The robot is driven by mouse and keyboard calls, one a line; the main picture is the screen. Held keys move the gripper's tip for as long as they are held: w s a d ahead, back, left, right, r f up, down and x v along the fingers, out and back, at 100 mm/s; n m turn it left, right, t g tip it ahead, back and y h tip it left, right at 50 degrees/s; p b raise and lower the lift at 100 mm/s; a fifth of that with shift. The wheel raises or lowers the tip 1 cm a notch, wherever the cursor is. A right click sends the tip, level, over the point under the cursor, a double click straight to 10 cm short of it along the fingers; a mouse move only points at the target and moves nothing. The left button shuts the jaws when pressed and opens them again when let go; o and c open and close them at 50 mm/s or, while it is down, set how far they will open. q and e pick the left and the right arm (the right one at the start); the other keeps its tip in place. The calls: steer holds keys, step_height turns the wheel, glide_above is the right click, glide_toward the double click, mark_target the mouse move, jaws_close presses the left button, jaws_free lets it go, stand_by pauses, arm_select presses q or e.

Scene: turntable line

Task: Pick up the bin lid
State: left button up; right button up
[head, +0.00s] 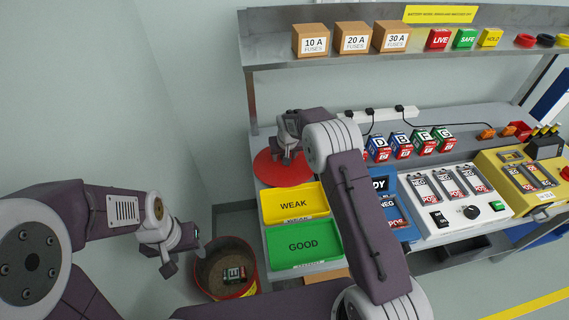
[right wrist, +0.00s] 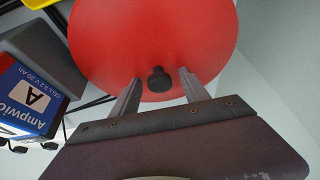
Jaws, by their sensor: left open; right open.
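The bin lid (head: 268,170) is a round red disc lying on the left end of the bench, behind the yellow tray. My right gripper (head: 287,158) is over it. In the right wrist view the lid (right wrist: 110,50) shows its black knob (right wrist: 158,79) between the two fingers of my open right gripper (right wrist: 154,82). I cannot tell whether the fingers touch the lid. My left gripper (head: 184,254) is open and empty, just left of the open bin (head: 250,288). A battery marked E (head: 234,273) lies on the bin's brown filling.
A yellow WEAK tray (head: 292,204) and a green GOOD tray (head: 303,242) sit in front of the lid. Lettered batteries (head: 401,146) stand behind a white tester (head: 455,207). A shelf (head: 275,60) with fuse boxes overhangs the bench. My right arm covers part of the bench.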

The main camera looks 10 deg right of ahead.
steer(key=shift+s, duration=0.1)
jaws_close()
step_height(320, 180, up, 18)
steer(key=p, duration=0.1)
stand_by(0.5)
